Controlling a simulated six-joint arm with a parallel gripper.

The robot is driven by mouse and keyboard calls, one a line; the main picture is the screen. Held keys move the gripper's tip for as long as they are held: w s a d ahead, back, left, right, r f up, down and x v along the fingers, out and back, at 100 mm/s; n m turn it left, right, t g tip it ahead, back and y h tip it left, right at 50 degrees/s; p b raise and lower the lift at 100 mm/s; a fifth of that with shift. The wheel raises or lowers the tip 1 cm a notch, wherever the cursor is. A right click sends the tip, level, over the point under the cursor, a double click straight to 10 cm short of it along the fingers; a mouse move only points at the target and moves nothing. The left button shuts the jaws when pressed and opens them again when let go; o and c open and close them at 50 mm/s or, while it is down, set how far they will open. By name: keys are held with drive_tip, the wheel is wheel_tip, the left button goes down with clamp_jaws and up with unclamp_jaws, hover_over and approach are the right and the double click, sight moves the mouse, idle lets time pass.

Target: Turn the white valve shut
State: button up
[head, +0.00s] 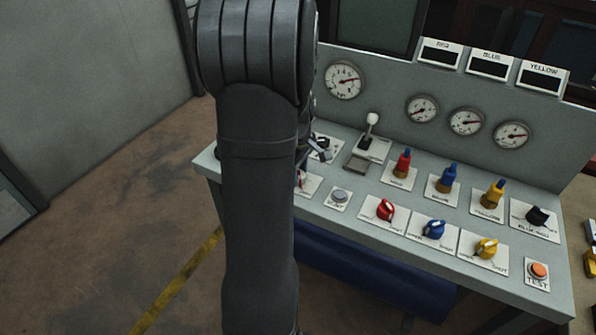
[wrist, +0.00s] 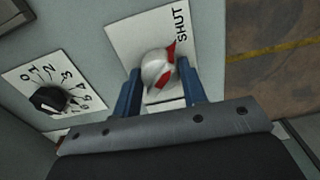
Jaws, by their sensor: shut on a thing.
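The white valve (wrist: 156,68) has a rounded white knob with red marks and sits on a white plate lettered SHUT. In the wrist view, one red tip lies close beside the SHUT lettering. My gripper (wrist: 160,84) has its two blue fingers on either side of the knob, closed on it. In the head view my arm covers most of the valve and gripper; only the edge of a white plate (head: 311,186) shows to the right of the arm.
A black numbered dial (wrist: 48,100) sits beside the valve. A grey button (head: 340,195) and a white-topped lever (head: 371,126) stand to its right. Red (head: 385,209), blue (head: 434,229) and yellow (head: 486,248) valves line the panel's front. Gauges stand on the back wall.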

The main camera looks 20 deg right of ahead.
idle(0.4)
drive_tip(key=o, duration=1)
drive_tip(key=shift+c, duration=0.2)
wheel_tip(320, 180, up, 18)
drive_tip(key=shift+f, duration=0.2)
drive_tip(key=shift+f, duration=0.1)
wheel_tip(320, 180, down, 17)
drive_tip(key=shift+f, duration=0.2)
drive_tip(key=shift+r, duration=0.1)
